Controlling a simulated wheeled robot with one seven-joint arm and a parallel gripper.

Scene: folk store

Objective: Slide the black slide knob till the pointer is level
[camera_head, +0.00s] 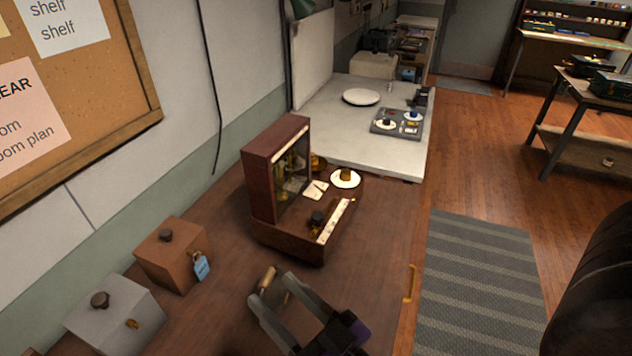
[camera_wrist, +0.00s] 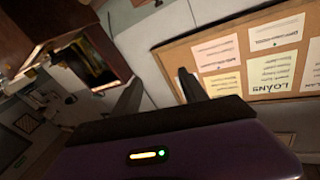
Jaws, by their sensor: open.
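The black slide knob (camera_head: 317,218) sits on the base of a dark wooden balance case (camera_head: 272,155), beside a pale scale strip (camera_head: 336,221) along the base's front edge. The case has a glass front with brass parts inside; the pointer is too small to make out. My gripper (camera_head: 265,308) is open and empty, low in the head view, in front of the case and apart from it. In the wrist view my two fingers (camera_wrist: 160,90) are spread, with the glass-fronted case (camera_wrist: 95,60) at upper left.
A wooden box with a blue tag (camera_head: 170,255) and a grey box (camera_head: 115,315) stand at the left. A white dish with a brass weight (camera_head: 345,179) is behind the knob. A corkboard (camera_head: 85,80) hangs on the wall.

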